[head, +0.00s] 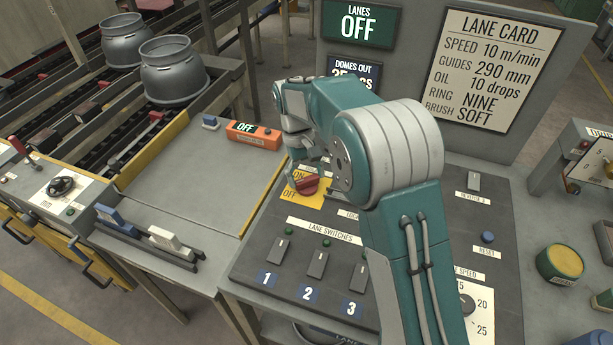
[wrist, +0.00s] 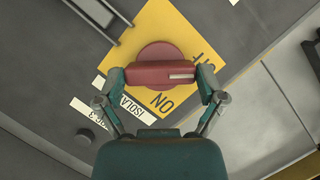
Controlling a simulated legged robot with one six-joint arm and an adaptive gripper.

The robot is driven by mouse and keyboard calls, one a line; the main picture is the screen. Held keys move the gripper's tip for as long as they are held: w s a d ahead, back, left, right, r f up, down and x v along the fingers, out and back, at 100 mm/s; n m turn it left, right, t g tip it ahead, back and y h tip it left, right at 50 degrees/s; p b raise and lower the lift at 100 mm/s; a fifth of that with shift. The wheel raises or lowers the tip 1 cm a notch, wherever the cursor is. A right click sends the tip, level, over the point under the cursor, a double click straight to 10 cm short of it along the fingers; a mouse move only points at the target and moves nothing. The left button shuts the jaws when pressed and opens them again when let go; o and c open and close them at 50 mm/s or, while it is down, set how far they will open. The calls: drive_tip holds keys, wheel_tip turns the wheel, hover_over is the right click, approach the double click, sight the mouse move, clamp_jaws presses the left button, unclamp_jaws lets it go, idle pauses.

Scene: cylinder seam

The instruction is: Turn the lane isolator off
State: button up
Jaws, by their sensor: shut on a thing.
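The lane isolator is a red rotary handle (head: 308,186) on a yellow plate (head: 318,203) marked ON and OFF. In the wrist view the red handle (wrist: 150,74) lies crosswise over its round base. Its white mark is at the right end, toward the partly hidden OFF lettering. My gripper (wrist: 163,78) is shut on the handle, one finger at each end. In the head view my gripper (head: 306,170) is over the isolator and its fingers are partly hidden. The sign (head: 361,25) reads LANES OFF.
Lane switches (head: 317,263) numbered 1 to 3 stand in front of the isolator. A blue reset button (head: 487,237) is to the right. An orange box (head: 253,134) showing OFF is behind left. The upright board with the lane card (head: 494,65) stands behind my arm.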

drive_tip(key=shift+w, duration=0.15)
drive_tip(key=o, duration=0.8)
drive_tip(key=shift+a, duration=0.15)
drive_tip(key=v, duration=1.2)
drive_tip(key=shift+a+f, duration=0.1)
